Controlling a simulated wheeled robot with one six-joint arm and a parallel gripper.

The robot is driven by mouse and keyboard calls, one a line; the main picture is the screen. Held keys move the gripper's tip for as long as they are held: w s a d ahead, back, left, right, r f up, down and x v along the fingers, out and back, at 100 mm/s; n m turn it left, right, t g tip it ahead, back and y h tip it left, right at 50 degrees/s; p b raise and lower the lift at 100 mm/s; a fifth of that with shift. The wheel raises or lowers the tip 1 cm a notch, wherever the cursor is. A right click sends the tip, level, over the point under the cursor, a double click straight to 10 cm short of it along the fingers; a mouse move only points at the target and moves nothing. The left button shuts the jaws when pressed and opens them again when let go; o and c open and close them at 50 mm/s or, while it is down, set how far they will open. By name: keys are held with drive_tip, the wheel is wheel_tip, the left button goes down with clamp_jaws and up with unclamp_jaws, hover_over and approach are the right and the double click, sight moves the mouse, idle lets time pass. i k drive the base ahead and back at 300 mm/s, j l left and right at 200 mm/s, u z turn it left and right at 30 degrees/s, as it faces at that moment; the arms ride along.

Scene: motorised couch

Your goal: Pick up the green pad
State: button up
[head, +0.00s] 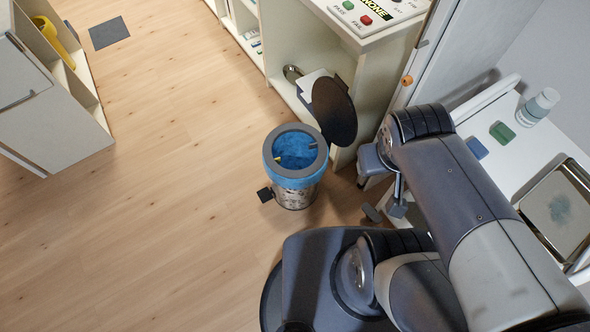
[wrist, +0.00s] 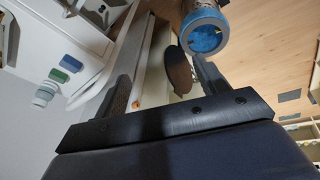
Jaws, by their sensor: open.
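The green pad (head: 502,132) lies flat on the white top at the right in the head view, between a blue pad (head: 477,148) and a white bottle (head: 534,108). In the wrist view the green pad (wrist: 58,76) is small at the left, outside the jaws, with the blue pad (wrist: 73,63) beside it. My gripper (head: 386,212) points down to the left of the white top, apart from the pad. In the wrist view its jaws (wrist: 158,82) are spread with nothing held between them.
A tray (head: 528,243) with a grey-green patch sits on the white top near the pads. A bin (head: 295,178) with a blue liner and raised dark lid stands left of my arm. A cabinet (head: 375,42) with a button panel stands behind.

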sight(502, 133)
drive_tip(key=z, duration=1.55)
